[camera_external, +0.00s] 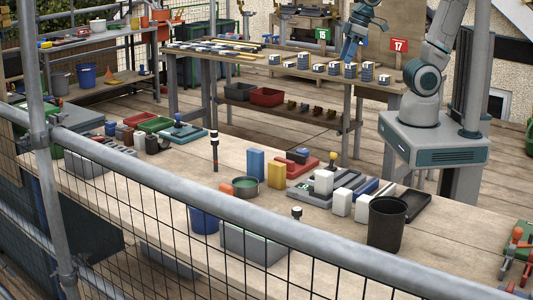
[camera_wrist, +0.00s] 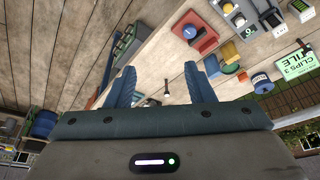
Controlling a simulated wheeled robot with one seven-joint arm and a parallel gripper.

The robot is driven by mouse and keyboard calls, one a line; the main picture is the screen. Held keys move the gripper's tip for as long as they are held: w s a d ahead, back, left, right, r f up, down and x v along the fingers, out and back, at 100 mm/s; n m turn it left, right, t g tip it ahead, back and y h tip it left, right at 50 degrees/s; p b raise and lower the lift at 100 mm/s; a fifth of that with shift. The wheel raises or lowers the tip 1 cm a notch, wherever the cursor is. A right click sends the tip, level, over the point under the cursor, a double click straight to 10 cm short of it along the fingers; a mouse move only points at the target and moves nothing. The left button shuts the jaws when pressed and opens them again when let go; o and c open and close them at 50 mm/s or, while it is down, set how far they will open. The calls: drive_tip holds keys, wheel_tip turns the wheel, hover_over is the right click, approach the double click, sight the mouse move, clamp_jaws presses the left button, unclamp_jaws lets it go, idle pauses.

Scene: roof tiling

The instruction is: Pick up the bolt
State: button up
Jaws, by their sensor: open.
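In the wrist view, a small, thin light-and-dark piece (camera_wrist: 167,88) shows between my fingers and looks like the bolt. It is too small to be sure, and I cannot tell how far below the fingers it is. My gripper (camera_wrist: 159,68) has its two blue fingers apart, with nothing seen held between them. In the external view, my gripper (camera_external: 349,56) hangs over the back wooden table, near its several grey-and-white stacks (camera_external: 350,70). I cannot make out the bolt in the external view.
The external view shows a number 17 sign (camera_external: 398,46) behind, and a crowded front bench with a black bin (camera_external: 386,225).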

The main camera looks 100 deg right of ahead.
drive_tip(key=w+b, duration=0.2)
drive_tip(key=w, duration=0.9)
drive_tip(key=m+h+b, duration=0.1)
drive_tip(key=m+b, duration=0.2)
drive_tip(key=b, duration=0.1)
hover_over(215, 136)
drive_tip(key=s, duration=0.4)
wheel_tip(215, 136, down, 16)
drive_tip(key=r, duration=0.1)
drive_tip(key=p+x, duration=0.1)
drive_tip(key=x, duration=0.7)
drive_tip(key=shift+s+p, duration=0.1)
drive_tip(key=shift+p, duration=0.3)
drive_tip(key=shift+p+x, duration=0.95)
drive_tip(key=shift+x, duration=1.8)
drive_tip(key=shift+a, duration=0.1)
clamp_jaws()
